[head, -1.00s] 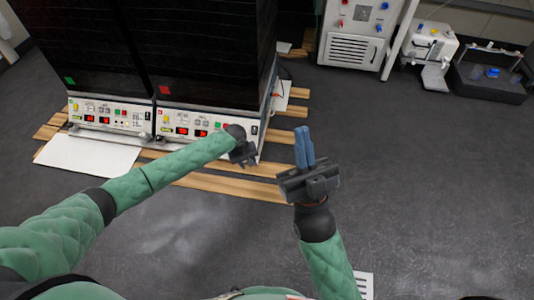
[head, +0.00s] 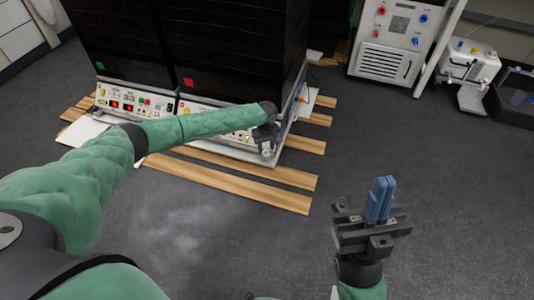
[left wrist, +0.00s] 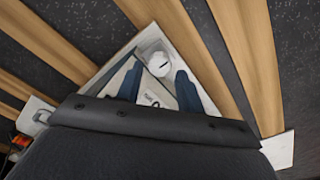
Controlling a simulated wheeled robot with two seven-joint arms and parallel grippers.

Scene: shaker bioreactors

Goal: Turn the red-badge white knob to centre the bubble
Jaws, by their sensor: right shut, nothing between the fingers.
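In the left wrist view a round white knob (left wrist: 156,58) with a dark mark sits at the pointed corner of a pale plate (left wrist: 208,98). My left gripper (left wrist: 158,76) has its two blue fingers apart, one to each side below the knob; I cannot tell whether they touch it. In the head view my left gripper (head: 266,140) is at the front right corner of the right shaker (head: 235,55), and its fingers are mostly hidden. No bubble or red badge on the knob can be made out. My right gripper (head: 381,200) is shut and empty over the open floor.
Wooden slats (head: 240,187) lie under and in front of the shakers. The left shaker (head: 115,40) stands alongside. A white cabinet with knobs (head: 395,40) and a small white device (head: 470,65) stand at the back right.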

